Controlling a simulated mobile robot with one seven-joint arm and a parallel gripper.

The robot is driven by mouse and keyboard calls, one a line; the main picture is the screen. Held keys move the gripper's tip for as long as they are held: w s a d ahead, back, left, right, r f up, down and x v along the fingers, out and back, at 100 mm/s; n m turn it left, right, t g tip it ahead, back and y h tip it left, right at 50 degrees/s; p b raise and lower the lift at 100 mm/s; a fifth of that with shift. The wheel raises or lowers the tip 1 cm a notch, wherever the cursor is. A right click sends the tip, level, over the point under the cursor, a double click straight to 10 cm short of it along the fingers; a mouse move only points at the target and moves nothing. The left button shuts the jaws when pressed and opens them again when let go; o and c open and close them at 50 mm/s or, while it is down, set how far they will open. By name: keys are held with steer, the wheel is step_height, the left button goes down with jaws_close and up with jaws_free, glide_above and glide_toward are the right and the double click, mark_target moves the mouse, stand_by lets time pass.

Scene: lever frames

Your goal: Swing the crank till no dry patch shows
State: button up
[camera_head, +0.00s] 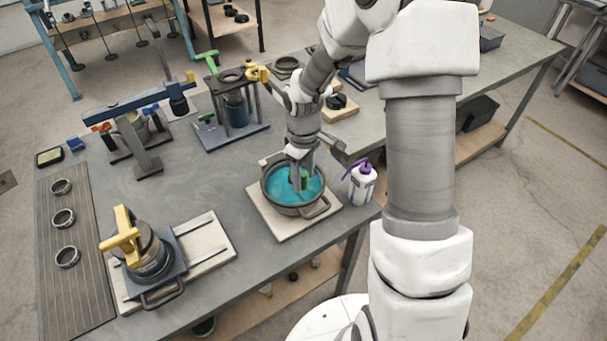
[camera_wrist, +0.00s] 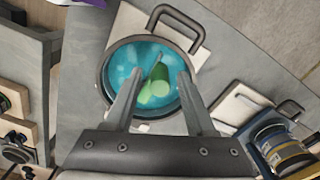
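A dark round pan (camera_head: 316,211) with a blue-teal inside stands on a pale board on the bench. It also shows in the wrist view (camera_wrist: 106,82), with its blue inside around a green crank knob (camera_wrist: 155,90). The green knob shows in the head view (camera_head: 304,180), partly hidden by my gripper. My gripper (camera_head: 300,172) points down into the pan. In the wrist view my gripper (camera_wrist: 160,74) has its two fingers apart, one on each side of the green knob, with gaps visible. My fingers hide part of the pan's inside, and I cannot make out a dry patch.
A white bottle with a purple top (camera_head: 362,182) stands close right of the pan. A yellow-handled device (camera_head: 148,255) is at the front left. A blue lever press (camera_head: 140,104) and a dark frame stand (camera_head: 236,108) are behind. Bare bench lies left of the pan.

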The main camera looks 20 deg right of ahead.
jaws_close()
steer(key=shift+a, duration=0.1)
steer(key=m+b, duration=0.1)
steer(key=a+m+b, duration=0.1)
steer(key=m, duration=0.1)
steer(key=shift+s+a+f+m, duration=0.1)
steer(key=shift+a+m, duration=0.1)
steer(key=shift+m, duration=0.1)
steer(key=a+m+b, duration=0.1)
steer(key=m, duration=0.1)
steer(key=a+m+b, duration=0.1)
steer(key=m, duration=0.1)
steer(key=shift+w+m, duration=0.2)
steer(key=shift+m, duration=0.1)
steer(key=m, duration=0.1)
steer(key=a+m+b, duration=0.1)
steer(key=m, duration=0.1)
steer(key=shift+w+a, duration=0.2)
steer(key=shift+w, duration=0.2)
steer(key=shift+w+a+m, duration=0.25)
steer(key=shift+w+m, duration=0.05)
steer(key=shift+m, duration=0.65)
steer(key=shift+w+a+m, duration=0.2)
steer(key=shift+w+m, duration=0.05)
steer(key=shift+m, duration=0.7)
